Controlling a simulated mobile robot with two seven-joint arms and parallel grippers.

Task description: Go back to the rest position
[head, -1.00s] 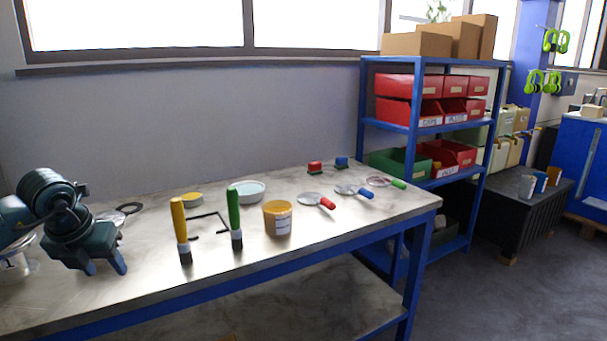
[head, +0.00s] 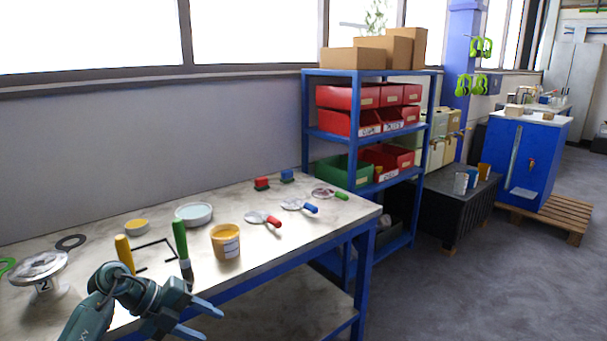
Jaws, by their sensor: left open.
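My left gripper (head: 205,322) is at the lower left of the head view, its two fingers apart and empty, pointing right near the front edge of the workbench (head: 335,222). It is in front of the yellow-handled brush (head: 124,253) and the green-handled brush (head: 181,243), with no visible hold on either. A flanged metal vessel (head: 40,268) marked 2 stands on the bench to the left of the gripper. My right gripper is not in view.
On the bench are a yellow tub (head: 226,243), a white dish (head: 194,213), a dark ring (head: 70,242) and tools with red (head: 273,222), blue (head: 311,208) and green handles. A blue shelf (head: 306,120) with bins stands behind. Floor at right (head: 460,290) is clear.

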